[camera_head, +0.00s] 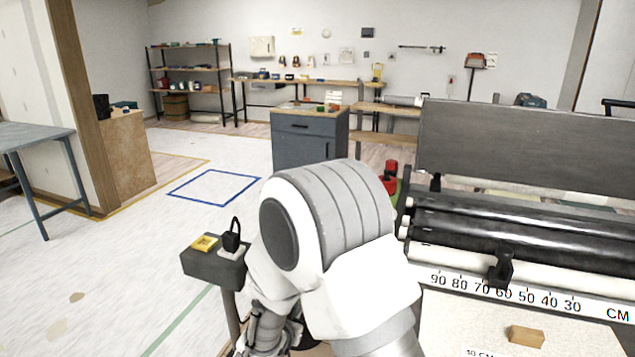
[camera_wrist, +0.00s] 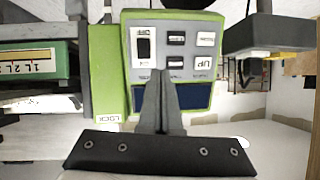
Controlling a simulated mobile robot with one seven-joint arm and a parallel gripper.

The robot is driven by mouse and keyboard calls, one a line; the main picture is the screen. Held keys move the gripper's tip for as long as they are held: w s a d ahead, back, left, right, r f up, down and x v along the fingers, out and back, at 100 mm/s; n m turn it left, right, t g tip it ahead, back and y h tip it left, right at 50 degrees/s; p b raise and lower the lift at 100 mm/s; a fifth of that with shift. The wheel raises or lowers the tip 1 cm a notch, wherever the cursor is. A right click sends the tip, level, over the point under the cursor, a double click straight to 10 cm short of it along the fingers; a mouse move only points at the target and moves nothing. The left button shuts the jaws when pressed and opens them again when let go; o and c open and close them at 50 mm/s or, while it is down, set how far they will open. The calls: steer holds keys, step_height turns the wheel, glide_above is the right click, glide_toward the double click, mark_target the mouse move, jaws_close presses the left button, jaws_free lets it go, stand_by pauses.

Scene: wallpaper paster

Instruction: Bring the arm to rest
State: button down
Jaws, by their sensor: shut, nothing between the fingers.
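My gripper (camera_wrist: 162,76) is shut and empty in the wrist view. Its two dark fingers meet in front of a green-framed control panel (camera_wrist: 205,17) with several buttons and a dark screen. I cannot tell whether the fingertips touch the panel. In the head view my white and grey arm is bent in the lower middle and hides part of the machine's left end. My fingers cannot be made out there.
The pasting machine (camera_head: 530,250) with rollers and a centimetre scale fills the right. A wooden block (camera_head: 526,335) lies on its front surface. A dark stand (camera_head: 212,266) holds a yellow item (camera_head: 204,243) left of my arm. Open floor (camera_head: 110,270) lies farther left.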

steer(key=s+d+r+n+g+y, duration=0.1)
steer(key=s+d+r+n+y, duration=0.15)
steer(key=r, duration=0.65)
steer(key=s+d+r+n+g+y, duration=0.1)
steer(key=s+d+r+g+y, duration=0.15)
steer(key=r, duration=0.65)
steer(key=s+d+r+g+h, duration=0.1)
steer(key=s+d+r+g, duration=0.1)
steer(key=s+d, duration=0.7)
steer(key=s+d+r+g+h, duration=0.15)
steer(key=s+d, duration=0.45)
steer(key=s, duration=0.7)
step_height(320, 180, up, 17)
steer(key=p, duration=1.6)
steer(key=shift+a, duration=0.25)
